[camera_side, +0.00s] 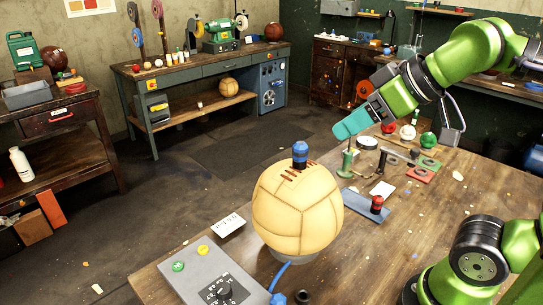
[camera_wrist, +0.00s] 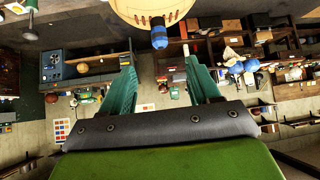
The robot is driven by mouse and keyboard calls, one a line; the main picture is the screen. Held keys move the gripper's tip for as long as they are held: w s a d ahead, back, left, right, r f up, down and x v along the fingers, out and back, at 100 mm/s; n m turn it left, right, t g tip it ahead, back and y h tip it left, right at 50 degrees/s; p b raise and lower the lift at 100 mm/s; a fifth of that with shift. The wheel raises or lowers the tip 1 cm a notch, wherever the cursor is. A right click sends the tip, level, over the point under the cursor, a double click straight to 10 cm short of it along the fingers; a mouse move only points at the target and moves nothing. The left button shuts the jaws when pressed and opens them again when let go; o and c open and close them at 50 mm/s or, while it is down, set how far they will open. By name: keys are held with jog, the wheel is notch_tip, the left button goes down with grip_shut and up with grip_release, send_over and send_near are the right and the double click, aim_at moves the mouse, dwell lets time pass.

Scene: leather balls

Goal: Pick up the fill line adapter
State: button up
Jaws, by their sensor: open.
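A tan panelled leather ball (camera_side: 298,218) rests on a low support on the wooden bench. A blue fitting with a dark base (camera_side: 300,155), which looks like the fill line adapter, stands upright on top of the ball beside its lacing. In the wrist view the fitting (camera_wrist: 158,36) juts from the ball (camera_wrist: 150,8) at the top middle. My gripper (camera_side: 341,130) is above and to the right of the fitting in the side view, apart from it. Its two teal fingers (camera_wrist: 160,64) are spread, with nothing held between them.
A grey control box (camera_side: 210,277) with a blue hose stands in front of the ball. Several small tools, a green ball (camera_side: 428,140) and a white ball (camera_side: 408,132) are farther back.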

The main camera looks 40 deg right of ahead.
aim_at(301, 143)
jog(key=x, duration=1)
jog(key=shift+w+f, duration=0.15)
jog(key=shift+f, duration=0.1)
jog(key=shift+w+r+x, duration=0.15)
jog(key=shift+x, duration=1.2)
jog(key=shift+w+r+x, duration=0.15)
jog(key=shift+x, duration=1.25)
jog(key=c, duration=1.1)
jog(key=shift+o, duration=0.2)
jog(key=shift+r, duration=0.15)
jog(key=shift+r, duration=0.55)
notch_tip(301, 143, up, 3)
jog(key=shift+f, duration=0.2)
jog(key=s+d, duration=0.2)
jog(key=s, duration=1.4)
jog(key=shift+r, duration=0.4)
